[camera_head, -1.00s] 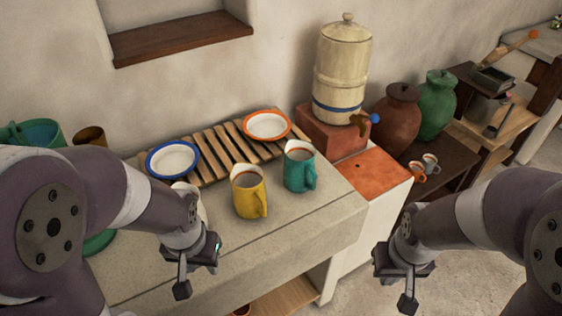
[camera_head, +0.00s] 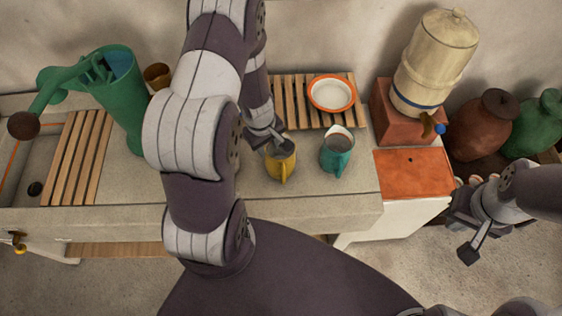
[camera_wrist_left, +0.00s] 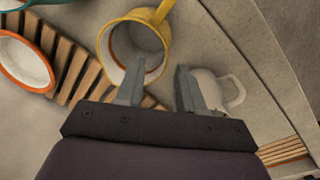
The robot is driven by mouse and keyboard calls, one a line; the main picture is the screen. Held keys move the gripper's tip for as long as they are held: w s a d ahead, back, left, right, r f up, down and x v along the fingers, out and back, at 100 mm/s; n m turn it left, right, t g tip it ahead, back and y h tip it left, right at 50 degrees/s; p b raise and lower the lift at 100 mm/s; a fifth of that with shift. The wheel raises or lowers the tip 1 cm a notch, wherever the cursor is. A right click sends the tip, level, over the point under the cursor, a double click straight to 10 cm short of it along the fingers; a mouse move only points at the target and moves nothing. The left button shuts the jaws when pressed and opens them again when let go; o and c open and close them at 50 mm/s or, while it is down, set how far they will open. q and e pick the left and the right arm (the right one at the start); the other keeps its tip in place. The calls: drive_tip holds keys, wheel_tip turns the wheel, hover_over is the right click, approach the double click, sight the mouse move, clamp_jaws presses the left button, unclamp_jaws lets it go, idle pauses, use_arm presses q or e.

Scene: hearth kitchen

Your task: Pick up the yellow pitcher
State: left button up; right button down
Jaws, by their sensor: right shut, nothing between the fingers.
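The yellow pitcher (camera_head: 281,166) stands upright on the counter, its handle toward the front. In the left wrist view the pitcher (camera_wrist_left: 140,38) is at the top, seen from above into its mouth. My left gripper (camera_head: 278,142) is at the pitcher's rim. In the wrist view the left gripper (camera_wrist_left: 157,80) is open, one finger overlapping the near rim and the other outside it. I cannot tell whether either finger touches. My right gripper (camera_head: 468,252) is shut and empty at the right, past the counter's end.
A teal pitcher (camera_head: 337,157) stands just right of the yellow one. A red-rimmed bowl (camera_head: 332,93) rests on the slatted rack behind. A white cup (camera_wrist_left: 224,88) is close to the left gripper.

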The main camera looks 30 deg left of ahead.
sight(267, 154)
use_arm(q)
wheel_tip(267, 154, down, 5)
drive_tip(key=shift+s+r+b, duration=0.1)
drive_tip(key=shift+s+b, duration=0.05)
drive_tip(key=shift+b, duration=0.2)
clamp_jaws()
idle(1.2)
